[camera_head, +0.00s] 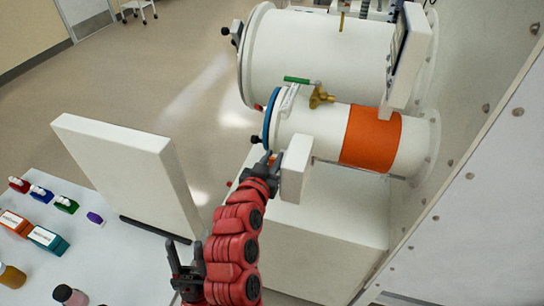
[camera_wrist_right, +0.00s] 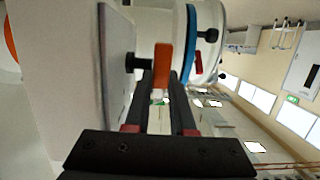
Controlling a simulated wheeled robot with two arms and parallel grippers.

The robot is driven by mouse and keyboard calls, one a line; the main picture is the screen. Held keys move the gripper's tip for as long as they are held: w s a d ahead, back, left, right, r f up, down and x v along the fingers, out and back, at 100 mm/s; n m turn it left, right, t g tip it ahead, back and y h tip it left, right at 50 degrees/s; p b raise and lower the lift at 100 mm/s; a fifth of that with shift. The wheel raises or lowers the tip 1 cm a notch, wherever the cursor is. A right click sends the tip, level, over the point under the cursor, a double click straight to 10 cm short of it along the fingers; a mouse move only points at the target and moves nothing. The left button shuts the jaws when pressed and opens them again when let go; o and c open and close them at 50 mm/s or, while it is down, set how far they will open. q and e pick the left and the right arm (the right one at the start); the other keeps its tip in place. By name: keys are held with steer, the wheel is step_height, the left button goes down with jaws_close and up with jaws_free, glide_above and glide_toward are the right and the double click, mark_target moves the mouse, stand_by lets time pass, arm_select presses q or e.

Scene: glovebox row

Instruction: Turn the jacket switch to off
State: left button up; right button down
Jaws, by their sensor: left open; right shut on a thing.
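The orange jacket (camera_head: 371,138) wraps the smaller white cylinder. A white switch box (camera_head: 297,168) sits against that cylinder's near side, and its face shows in the right wrist view (camera_wrist_right: 117,70). An orange switch handle (camera_wrist_right: 163,62) stands out from the box on a black shaft (camera_wrist_right: 138,63). My right gripper (camera_head: 268,160) is at the box's left face. In the right wrist view its fingers (camera_wrist_right: 163,90) are shut on the handle. No switch markings are readable. My left gripper (camera_head: 186,262) is open and empty, low beside my right arm.
A larger white cylinder (camera_head: 315,58) lies behind the small one. A brass valve (camera_head: 320,97) with a green lever is on the small cylinder. A white upright panel (camera_head: 130,170) stands on the left table, with several small coloured boxes and bottles. Open floor lies beyond.

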stand_by(0.3)
steer(key=c, duration=1)
jaws_free()
steer(key=shift+c, duration=0.2)
steer(key=v, duration=1.7)
steer(key=shift+r, duration=0.3)
